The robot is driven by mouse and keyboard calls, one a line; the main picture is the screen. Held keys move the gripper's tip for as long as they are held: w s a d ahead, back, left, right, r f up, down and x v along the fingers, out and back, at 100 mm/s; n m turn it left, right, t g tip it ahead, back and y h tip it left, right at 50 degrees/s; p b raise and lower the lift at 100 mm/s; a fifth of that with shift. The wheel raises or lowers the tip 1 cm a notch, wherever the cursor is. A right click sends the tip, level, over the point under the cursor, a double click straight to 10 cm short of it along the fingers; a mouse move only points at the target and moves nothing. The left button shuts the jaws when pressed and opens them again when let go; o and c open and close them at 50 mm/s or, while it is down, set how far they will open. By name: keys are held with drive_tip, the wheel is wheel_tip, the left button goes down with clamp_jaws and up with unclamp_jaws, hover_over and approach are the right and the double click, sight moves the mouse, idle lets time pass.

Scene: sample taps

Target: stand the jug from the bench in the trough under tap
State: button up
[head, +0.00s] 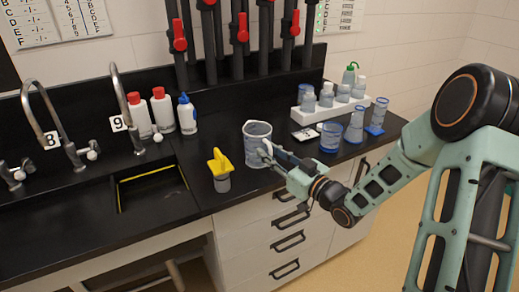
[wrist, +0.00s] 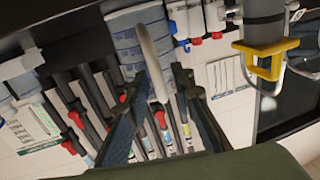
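The clear jug (head: 255,148) stands upright on the black bench, right of the trough. In the wrist view, its ribbed grey-looking body (wrist: 130,42) is at the top, with its pale curved handle (wrist: 150,62) in front. My gripper (head: 267,152) is at the jug's right side. In the wrist view its two dark fingers (wrist: 155,85) are apart, one on each side of the handle, with visible gaps. The trough (head: 150,188) is a dark recess with a yellow line inside. Tap 9 (head: 119,92) arches behind it; tap 8 (head: 40,106) is farther left.
A grey cylinder with a yellow top (head: 220,172) stands between trough and jug, also seen in the wrist view (wrist: 265,45). Bottles (head: 162,110) stand behind. Blue-based vessels (head: 331,137) and a white bottle rack (head: 335,108) are to the right.

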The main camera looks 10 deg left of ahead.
clamp_jaws()
